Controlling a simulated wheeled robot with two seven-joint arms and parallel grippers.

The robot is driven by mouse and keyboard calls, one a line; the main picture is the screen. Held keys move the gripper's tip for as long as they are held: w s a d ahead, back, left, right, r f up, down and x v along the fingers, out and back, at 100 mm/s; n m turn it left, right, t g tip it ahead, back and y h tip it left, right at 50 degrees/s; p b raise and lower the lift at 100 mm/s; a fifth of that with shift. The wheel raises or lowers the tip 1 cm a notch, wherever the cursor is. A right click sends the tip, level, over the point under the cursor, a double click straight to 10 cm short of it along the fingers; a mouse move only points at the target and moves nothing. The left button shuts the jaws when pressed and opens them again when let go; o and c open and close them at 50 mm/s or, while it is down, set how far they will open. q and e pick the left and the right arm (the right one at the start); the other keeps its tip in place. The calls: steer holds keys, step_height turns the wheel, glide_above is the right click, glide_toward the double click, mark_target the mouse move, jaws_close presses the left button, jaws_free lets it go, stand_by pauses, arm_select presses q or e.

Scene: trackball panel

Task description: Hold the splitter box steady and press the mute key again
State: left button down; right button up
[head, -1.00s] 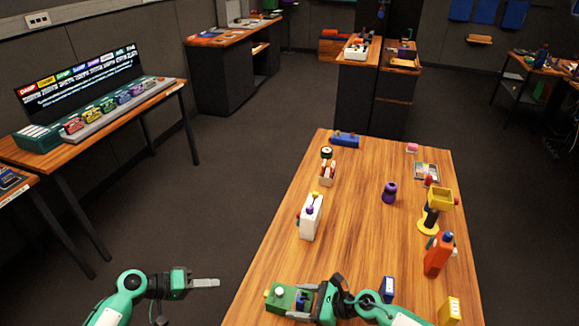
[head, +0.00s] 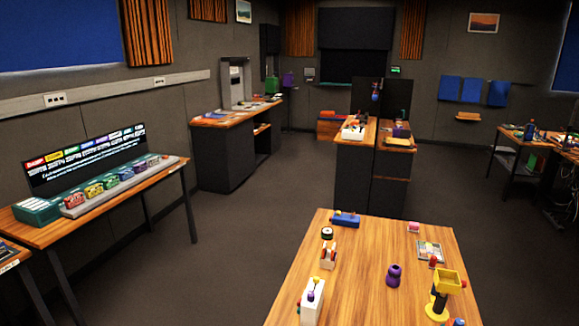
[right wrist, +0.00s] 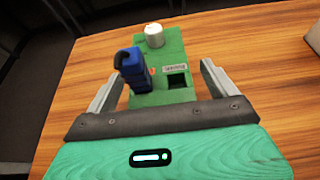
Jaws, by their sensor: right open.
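In the right wrist view a green box (right wrist: 172,50), which I take as the splitter box, lies on the wooden table. It has a white round knob (right wrist: 154,35) at its far end, a blue upright block (right wrist: 131,70) on its left side, a small red spot, a tiny label and a dark square recess (right wrist: 177,81). I cannot tell which part is the mute key. My right gripper (right wrist: 162,70) is open, with one finger on each side of the box and visible gaps. My left gripper is in no current view.
The head view shows the far part of the table (head: 352,263) with a white bottle-like item (head: 312,302), a purple item (head: 394,275), a yellow-topped stand (head: 440,290) and a blue item (head: 346,220). A side desk (head: 110,208) stands left; open floor lies between.

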steer(key=v, duration=1.1)
steer(key=shift+d+r, duration=0.15)
steer(key=shift+o, duration=0.2)
steer(key=shift+o, duration=1)
steer(key=shift+s+d, duration=0.1)
steer(key=b+v, duration=0.2)
steer(key=v, duration=0.3)
steer(key=shift+d+r, duration=0.25)
steer(key=shift+d, duration=0.1)
steer(key=shift+r, duration=0.1)
